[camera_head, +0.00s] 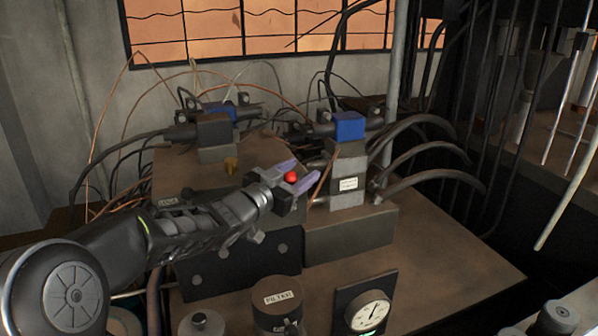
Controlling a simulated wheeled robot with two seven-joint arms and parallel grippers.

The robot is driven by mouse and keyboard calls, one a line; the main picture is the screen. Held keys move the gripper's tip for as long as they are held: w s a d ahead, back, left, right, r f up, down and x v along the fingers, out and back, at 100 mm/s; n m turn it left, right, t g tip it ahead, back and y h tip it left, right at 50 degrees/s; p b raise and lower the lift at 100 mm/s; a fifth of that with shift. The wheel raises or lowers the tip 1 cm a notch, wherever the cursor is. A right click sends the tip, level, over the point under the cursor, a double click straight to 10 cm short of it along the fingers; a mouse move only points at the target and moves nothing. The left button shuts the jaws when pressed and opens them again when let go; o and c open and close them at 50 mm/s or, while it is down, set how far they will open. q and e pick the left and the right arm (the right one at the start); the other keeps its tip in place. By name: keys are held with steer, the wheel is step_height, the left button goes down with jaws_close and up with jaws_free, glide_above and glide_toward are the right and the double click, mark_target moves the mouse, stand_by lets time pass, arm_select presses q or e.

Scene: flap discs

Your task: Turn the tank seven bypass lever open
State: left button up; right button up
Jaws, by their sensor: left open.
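A red ball knob (291,177) shows between the fingers of my left gripper (303,174), in the middle of the view. The gripper is open, with its purple-grey fingers on either side of the knob. I cannot tell whether a finger touches it. The knob's shaft is hidden or too small to make out. A thin brown rod or hose (324,176) slants up beside the right finger. Just right of it stands a grey valve block (347,192) with a small white label that I cannot read and a blue-topped part (349,125) above. My right gripper is not in view.
A canister labelled FILTER (279,304) and a round dial gauge (368,312) stand at the front. Dark hoses (425,155) curve off the block's right side. A second blue-topped valve unit (214,128) stands behind left. The bench top (440,262) at front right is clear.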

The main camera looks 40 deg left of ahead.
arm_select(q)
steer(key=shift+c, duration=0.3)
jaws_close()
stand_by(0.3)
stand_by(0.8)
